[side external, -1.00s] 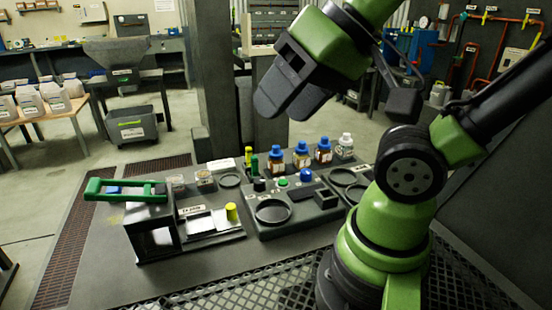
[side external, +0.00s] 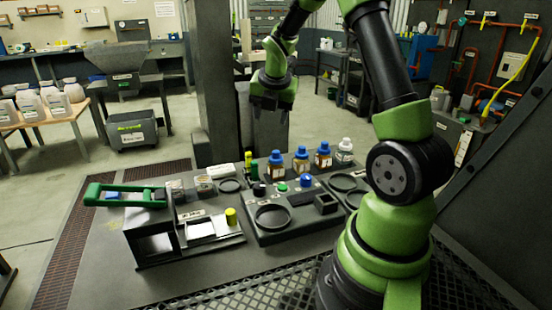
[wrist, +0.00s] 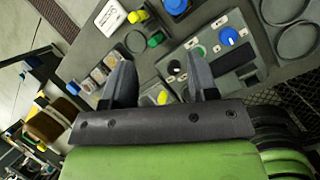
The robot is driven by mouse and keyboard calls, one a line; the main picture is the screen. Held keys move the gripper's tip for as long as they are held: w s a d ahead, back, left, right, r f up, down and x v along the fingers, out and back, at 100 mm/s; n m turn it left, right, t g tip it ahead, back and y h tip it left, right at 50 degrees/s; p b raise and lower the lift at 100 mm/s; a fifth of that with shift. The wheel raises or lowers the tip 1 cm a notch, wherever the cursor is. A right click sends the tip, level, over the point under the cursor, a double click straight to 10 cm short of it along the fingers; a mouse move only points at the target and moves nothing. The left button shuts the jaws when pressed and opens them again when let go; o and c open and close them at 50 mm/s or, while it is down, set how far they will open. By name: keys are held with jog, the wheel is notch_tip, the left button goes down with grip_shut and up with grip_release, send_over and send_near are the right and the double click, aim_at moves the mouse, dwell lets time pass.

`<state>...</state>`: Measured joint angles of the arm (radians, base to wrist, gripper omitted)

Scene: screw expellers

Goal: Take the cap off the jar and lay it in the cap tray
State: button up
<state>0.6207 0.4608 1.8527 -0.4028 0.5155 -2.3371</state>
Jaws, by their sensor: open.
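Several small jars stand in a row at the back of the bench. Three are brown with blue caps: the left jar (side external: 276,170), the middle jar (side external: 301,164) and the right jar (side external: 323,159). A white-capped jar (side external: 345,152) stands at the row's right end. All look capped; I cannot tell which is meant. My gripper (side external: 270,143) is open and empty, pointing down above and behind the row. In the wrist view its fingers (wrist: 157,75) are spread apart with the bench beyond. No cap tray can be singled out; a round recess (side external: 272,216) is empty.
A dark control panel (side external: 252,233) carries a green button (side external: 282,187) and a blue knob (side external: 306,181). A green-handled device (side external: 125,195) and a yellow cylinder (side external: 231,216) are at left. A thick dark column (side external: 212,80) rises behind the bench.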

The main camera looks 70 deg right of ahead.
aim_at(276, 152)
jog(key=d+f+n, duration=0.1)
jog(key=f, duration=0.1)
jog(key=d+f+n, duration=0.1)
jog(key=d+f, duration=0.1)
jog(key=f, duration=0.1)
jog(key=d+f+n, duration=0.1)
jog(key=f, duration=0.1)
jog(key=shift+w+d+f+g, duration=0.1)
jog(key=shift+d+f+g, duration=0.05)
jog(key=shift+d+g, duration=0.2)
jog(key=shift+a+x, duration=0.2)
jog(key=shift+x, duration=1.25)
jog(key=shift+a+x, duration=0.15)
jog(key=shift+x, duration=1.35)
jog(key=shift+f, duration=0.1)
grip_shut()
